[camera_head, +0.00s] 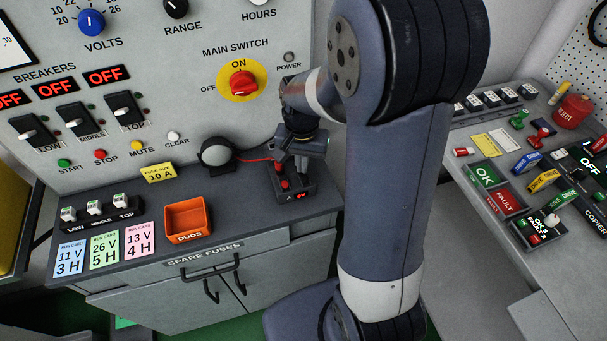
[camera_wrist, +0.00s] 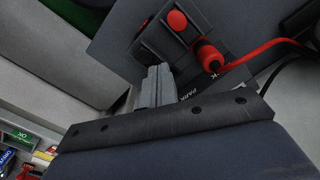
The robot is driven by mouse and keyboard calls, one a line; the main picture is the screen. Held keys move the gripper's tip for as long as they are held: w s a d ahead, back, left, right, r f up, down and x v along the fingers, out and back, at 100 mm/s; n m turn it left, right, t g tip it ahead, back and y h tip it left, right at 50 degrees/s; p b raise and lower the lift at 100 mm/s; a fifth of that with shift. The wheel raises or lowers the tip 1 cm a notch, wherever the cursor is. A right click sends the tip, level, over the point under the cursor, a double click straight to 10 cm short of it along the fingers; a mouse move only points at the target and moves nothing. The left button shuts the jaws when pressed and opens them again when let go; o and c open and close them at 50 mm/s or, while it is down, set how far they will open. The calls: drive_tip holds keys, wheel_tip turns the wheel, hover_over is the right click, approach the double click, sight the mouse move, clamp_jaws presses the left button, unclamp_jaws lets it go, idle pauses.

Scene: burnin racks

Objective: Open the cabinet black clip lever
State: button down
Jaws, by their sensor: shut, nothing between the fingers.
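My gripper (camera_head: 297,160) points down over a small dark block (camera_head: 296,192) at the right end of the grey counter. In the wrist view its grey fingers (camera_wrist: 153,88) are together, with nothing visible between them, and they overlap the block's edge. The block also shows in the wrist view (camera_wrist: 158,47), with a red plug (camera_wrist: 208,56) and a round red part (camera_wrist: 178,20) on it. I cannot make out a black clip lever for certain; my gripper and arm hide part of this area. Contact between fingers and block cannot be told.
A cabinet (camera_head: 165,305) marked SPARE FUSES, with black handles, is below the counter. An orange DUDS bin (camera_head: 188,220) stands left of the block. A red cable (camera_head: 255,159) runs behind it near a round black part (camera_head: 218,153). A crowded bench (camera_head: 470,145) is at right.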

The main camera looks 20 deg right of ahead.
drive_tip(key=shift+s+f, duration=0.1)
drive_tip(key=shift+r+p, duration=2.05)
drive_tip(key=shift+r, duration=0.55)
